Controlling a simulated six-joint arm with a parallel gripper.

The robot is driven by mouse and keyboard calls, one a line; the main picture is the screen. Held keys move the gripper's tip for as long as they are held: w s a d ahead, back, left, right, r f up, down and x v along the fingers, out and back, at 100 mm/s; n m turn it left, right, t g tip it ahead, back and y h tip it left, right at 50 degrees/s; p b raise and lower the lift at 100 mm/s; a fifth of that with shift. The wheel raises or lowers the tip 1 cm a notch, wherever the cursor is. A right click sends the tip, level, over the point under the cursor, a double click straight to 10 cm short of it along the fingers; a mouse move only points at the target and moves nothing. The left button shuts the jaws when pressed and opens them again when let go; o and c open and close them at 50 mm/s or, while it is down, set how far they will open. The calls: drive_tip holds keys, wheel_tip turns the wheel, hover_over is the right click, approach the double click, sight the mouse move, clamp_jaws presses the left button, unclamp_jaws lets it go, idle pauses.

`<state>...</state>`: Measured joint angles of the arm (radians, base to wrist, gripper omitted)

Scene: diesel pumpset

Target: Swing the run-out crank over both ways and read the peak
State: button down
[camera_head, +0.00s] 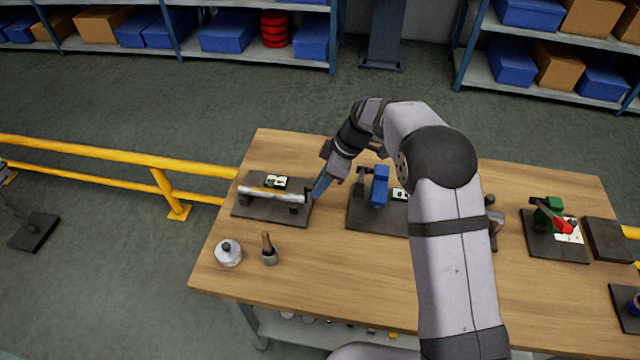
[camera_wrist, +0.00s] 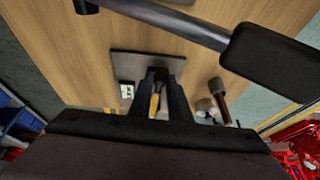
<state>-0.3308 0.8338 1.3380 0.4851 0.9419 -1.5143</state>
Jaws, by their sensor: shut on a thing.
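The run-out fixture stands at the left of the bench on a dark base plate (camera_head: 250,209), which also shows in the wrist view (camera_wrist: 122,62). A pale shaft (camera_head: 262,193) with an orange-brown stretch lies across its supports. A small white readout (camera_head: 276,182) stands behind the shaft, and its figures are too small to read; it also shows in the wrist view (camera_wrist: 127,91). My gripper (camera_head: 318,191) is at the shaft's right end, shut on the crank there. The fingers (camera_wrist: 160,80) hide most of the crank, so its angle is unclear.
A blue-topped fixture (camera_head: 379,188) stands close to the right of my gripper. A silver round part (camera_head: 229,253) and a brown-handled tool (camera_head: 268,249) stand in front of the run-out fixture. A green and red fixture (camera_head: 552,214) is at the far right. A yellow rail (camera_head: 110,152) runs left of the bench.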

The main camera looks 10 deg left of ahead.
drive_tip(key=shift+w+g+p, duration=0.55)
drive_tip(key=shift+w+g, duration=0.2)
drive_tip(key=shift+g, duration=0.25)
drive_tip(key=c, duration=1.7)
unclamp_jaws()
drive_tip(key=shift+o, duration=0.2)
drive_tip(key=b+v, duration=0.2)
drive_tip(key=v, duration=0.5)
drive_tip(key=shift+b, duration=0.3)
drive_tip(key=shift+w+r, duration=0.1)
drive_tip(key=shift+w, duration=0.05)
